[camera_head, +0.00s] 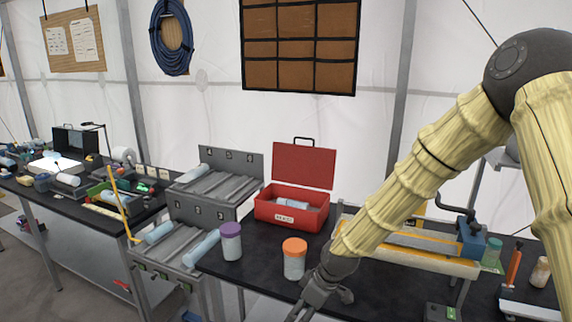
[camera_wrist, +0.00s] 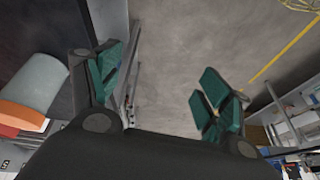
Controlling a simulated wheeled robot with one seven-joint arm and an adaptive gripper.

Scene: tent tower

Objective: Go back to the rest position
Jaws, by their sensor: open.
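My gripper (camera_head: 318,301) is at the bottom middle of the head view, at the front edge of the black table (camera_head: 262,270). In the wrist view my gripper (camera_wrist: 165,95) shows its green finger pads wide apart, with only grey floor between them. The gripper is open and empty. A jar with an orange lid (camera_head: 294,258) stands on the table just left of the gripper and apart from it. In the wrist view this jar (camera_wrist: 35,85) shows at the left edge, outside the fingers.
A jar with a purple lid (camera_head: 231,241) and an open red toolbox (camera_head: 292,208) stand on the table. Grey roller racks (camera_head: 205,212) hold pale cylinders at left. A wooden-edged frame with a blue clamp (camera_head: 472,240) lies behind my arm. Floor (camera_head: 75,290) is clear at lower left.

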